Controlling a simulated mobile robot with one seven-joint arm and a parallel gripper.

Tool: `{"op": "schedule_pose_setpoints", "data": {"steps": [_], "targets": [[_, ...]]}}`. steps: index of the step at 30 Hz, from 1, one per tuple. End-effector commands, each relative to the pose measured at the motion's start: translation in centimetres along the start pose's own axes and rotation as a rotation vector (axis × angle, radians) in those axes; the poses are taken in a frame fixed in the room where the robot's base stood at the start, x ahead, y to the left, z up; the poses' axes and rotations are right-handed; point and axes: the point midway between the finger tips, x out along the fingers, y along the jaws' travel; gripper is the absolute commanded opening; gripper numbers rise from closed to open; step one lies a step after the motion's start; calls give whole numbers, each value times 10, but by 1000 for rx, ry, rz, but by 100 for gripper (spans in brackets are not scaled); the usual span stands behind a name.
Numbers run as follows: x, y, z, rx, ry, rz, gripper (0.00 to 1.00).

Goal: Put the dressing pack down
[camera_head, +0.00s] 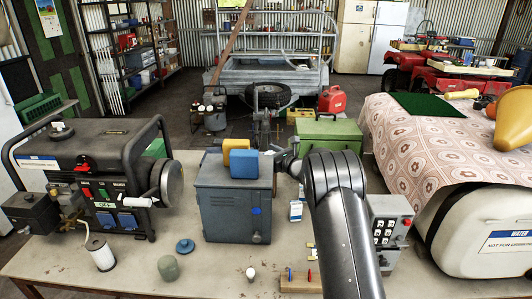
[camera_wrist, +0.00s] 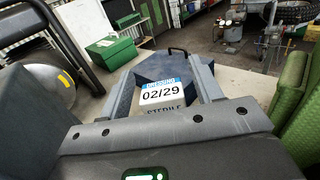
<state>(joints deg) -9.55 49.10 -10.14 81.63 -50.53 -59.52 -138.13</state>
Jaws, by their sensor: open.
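In the wrist view, the dressing pack (camera_wrist: 163,95) shows a white label with a blue header, "02/29" and "STERILE". It lies between the two grey fingers of my open gripper (camera_wrist: 165,78); I cannot tell whether either finger touches it. A dark blue surface (camera_wrist: 168,66) with a black handle shows just beyond. In the head view, my gripper (camera_head: 284,157) is at the right edge of the top of a grey metal cabinet (camera_head: 228,213), mostly hidden behind my arm.
A generator (camera_head: 98,170) stands left on the workbench (camera_head: 205,270). A green case (camera_head: 330,134) is behind my arm; a grey socket box (camera_head: 388,228) is to its right.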

Motion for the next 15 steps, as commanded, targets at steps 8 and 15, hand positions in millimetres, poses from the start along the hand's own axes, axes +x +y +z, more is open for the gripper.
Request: {"op": "schedule_pose_setpoints", "data": {"steps": [8,15], "targets": [[-57,-1,0,2,1,-4,59],[-98,0,0,1,1,-2,59]]}}
